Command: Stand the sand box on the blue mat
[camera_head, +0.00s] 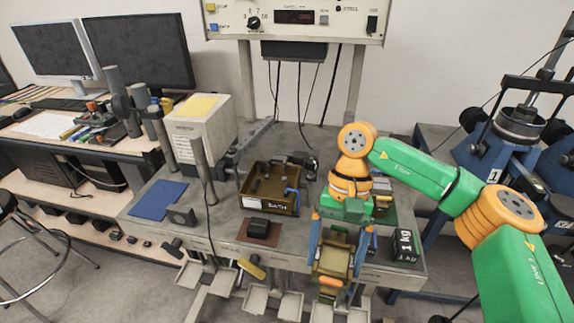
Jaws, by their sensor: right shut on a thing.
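The sand box (333,262) is a small tan block between the blue fingers of my right gripper (335,268), which is shut on it. The gripper points down near the front edge of the table, and its fingers hide parts of the box. I cannot tell how far the box is above the surface. The blue mat (153,200) lies flat at the left end of the table, well to the left of the gripper, with nothing on it. My left gripper is not in view.
A grey block (181,216) stands by the mat's right corner. A dark block (258,227) sits on a brown mat (244,236). Behind it is a brown tray (266,204) with items inside. A black 1 kg weight (405,246) stands at right. A whitish machine (200,128) stands behind the blue mat.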

